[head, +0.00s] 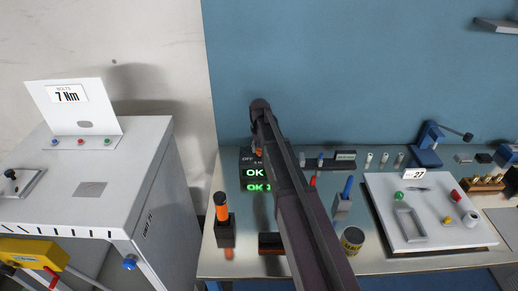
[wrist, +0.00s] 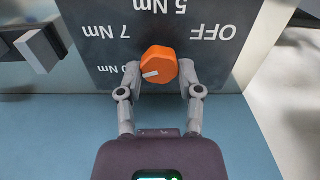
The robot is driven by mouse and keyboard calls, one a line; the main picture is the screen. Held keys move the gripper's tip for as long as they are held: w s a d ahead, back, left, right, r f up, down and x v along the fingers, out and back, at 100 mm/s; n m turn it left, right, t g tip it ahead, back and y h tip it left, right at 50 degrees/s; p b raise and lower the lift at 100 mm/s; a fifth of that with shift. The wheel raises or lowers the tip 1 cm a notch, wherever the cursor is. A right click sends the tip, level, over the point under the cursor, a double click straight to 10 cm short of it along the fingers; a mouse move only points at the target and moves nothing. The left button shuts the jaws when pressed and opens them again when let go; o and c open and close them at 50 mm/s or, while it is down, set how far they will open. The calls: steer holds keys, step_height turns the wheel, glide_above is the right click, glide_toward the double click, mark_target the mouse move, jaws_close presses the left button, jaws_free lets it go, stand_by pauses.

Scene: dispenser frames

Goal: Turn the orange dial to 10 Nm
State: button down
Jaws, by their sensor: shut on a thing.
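The orange dial (wrist: 160,62) sits on a dark panel (wrist: 180,20) with upside-down labels OFF, 5 Nm, 7 Nm and one partly covered, ending in "0 Nm" (wrist: 112,70). The dial's white mark points left and slightly down in the wrist view, towards that partly covered label. My gripper (wrist: 162,72) is shut on the dial, one finger on each side. In the head view my arm hides most of the panel; a bit of the orange dial (head: 258,153) shows beside it.
A display reading OK (head: 255,173) is below the dial. An orange-handled tool in a black holder (head: 224,232) stands front left of my arm. A white board (head: 385,205) lies right. A cabinet with a "7 Nm" sign (head: 68,96) stands left.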

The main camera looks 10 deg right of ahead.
steer(key=shift+a+n, duration=0.1)
steer(key=shift+n, duration=1.1)
steer(key=shift+c, duration=1.3)
jaws_free()
steer(key=s, duration=2.7)
steer(key=shift+a+m, duration=0.2)
steer(key=shift+m, duration=0.2)
